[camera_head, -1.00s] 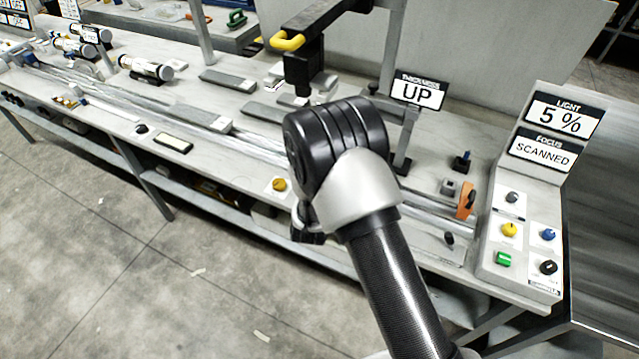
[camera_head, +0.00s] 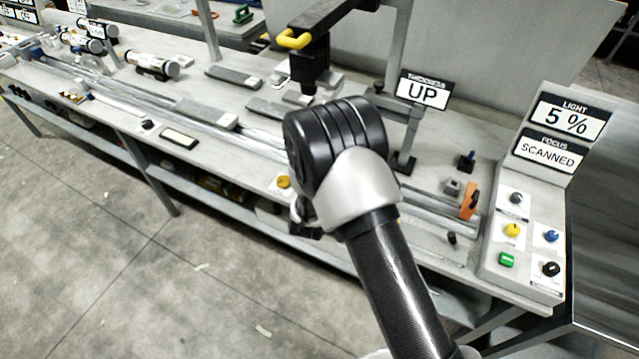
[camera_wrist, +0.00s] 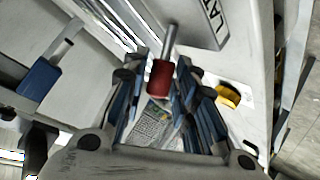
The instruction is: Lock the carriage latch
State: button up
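The latch handle, a red grip (camera_wrist: 160,78) on a thin metal rod, shows in the wrist view beside a plate lettered "LAT" (camera_wrist: 207,22). My gripper (camera_wrist: 165,75) has its fingers spread on either side of the red grip, and its fingertips are very near it. I cannot tell whether either finger touches it. In the head view my wrist and arm hide the latch and most of the gripper in front of the bench's front edge.
A yellow knob (camera_wrist: 228,95) is right of the fingers in the wrist view, and a blue part (camera_wrist: 40,78) is left. In the head view, rails (camera_head: 262,136) run along the bench. A black column with a yellow handle (camera_head: 293,39) stands behind my wrist. A control panel (camera_head: 520,240) is right.

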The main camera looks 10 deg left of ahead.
jog(key=v, duration=1.2)
dwell(0.3)
